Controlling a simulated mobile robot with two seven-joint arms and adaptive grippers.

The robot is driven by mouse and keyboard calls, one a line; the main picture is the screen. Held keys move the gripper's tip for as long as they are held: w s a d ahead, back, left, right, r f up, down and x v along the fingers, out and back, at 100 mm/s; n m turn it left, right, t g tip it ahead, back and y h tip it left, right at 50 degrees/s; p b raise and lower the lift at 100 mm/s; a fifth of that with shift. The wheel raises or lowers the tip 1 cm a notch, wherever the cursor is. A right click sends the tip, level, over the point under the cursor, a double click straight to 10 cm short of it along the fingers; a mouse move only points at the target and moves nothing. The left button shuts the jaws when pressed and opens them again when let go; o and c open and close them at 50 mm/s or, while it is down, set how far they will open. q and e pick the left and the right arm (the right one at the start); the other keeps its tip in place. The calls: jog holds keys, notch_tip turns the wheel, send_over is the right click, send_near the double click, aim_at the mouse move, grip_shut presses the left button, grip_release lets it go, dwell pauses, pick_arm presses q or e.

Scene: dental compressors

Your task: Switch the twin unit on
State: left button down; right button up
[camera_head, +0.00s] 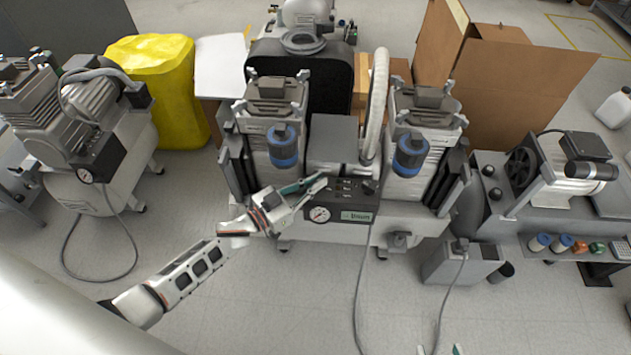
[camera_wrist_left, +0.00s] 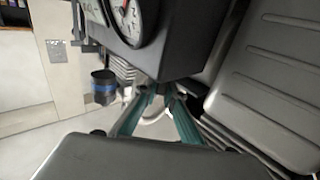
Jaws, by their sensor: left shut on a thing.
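The twin unit (camera_head: 420,215) stands in the middle of the head view, with two motor heads and blue-banded filters. Its dark control box (camera_head: 345,195) carries a round gauge (camera_head: 319,214), small controls and a green label. My left gripper (camera_head: 322,182) is at the box's upper left edge. In the left wrist view the green fingers (camera_wrist_left: 160,92) converge at the box's edge, beside the gauge (camera_wrist_left: 133,18). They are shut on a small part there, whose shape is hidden. My right gripper (camera_head: 438,350) barely shows at the bottom edge, its two green tips apart.
Another compressor (camera_head: 95,130) stands at left, beside a yellow covered bin (camera_head: 160,85). Cardboard boxes (camera_head: 510,85) are behind at right. A further compressor (camera_head: 565,165) is at right. A grey box (camera_head: 460,265) and cables lie in front. The floor at lower centre is mostly clear.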

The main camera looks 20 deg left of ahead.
pick_arm(q)
jog(key=shift+a+f+m+g+h, duration=0.1)
jog(key=shift+m+g+h, duration=0.3)
jog(key=shift+h, duration=0.15)
jog(key=shift+a+f+m+g+h, duration=0.1)
jog(key=shift+m+g+h, duration=0.25)
jog(key=shift+h, duration=0.2)
jog(key=shift+f+m+g+h+b, duration=0.1)
jog(key=shift+m+g+h+b, duration=0.35)
jog(key=shift+b, duration=0.1)
jog(key=shift+m+g+h, duration=0.25)
jog(key=shift+m+g, duration=0.05)
jog(key=shift+d+m+g+h+b, duration=0.1)
jog(key=shift+m+g+h+b, duration=0.9)
jog(key=shift+g+h+b, duration=0.15)
jog(key=shift+r+m+g, duration=0.25)
jog(key=shift+m+g, duration=0.05)
jog(key=shift+g, duration=0.15)
pick_arm(e)
jog(key=shift+m+t+y, duration=0.4)
jog(key=shift+m+t, duration=0.1)
jog(key=w+a+r, duration=0.1)
jog(key=a+r, duration=0.1)
jog(key=a, duration=0.1)
jog(key=shift+w+r, duration=0.2)
jog(key=shift+w, duration=0.2)
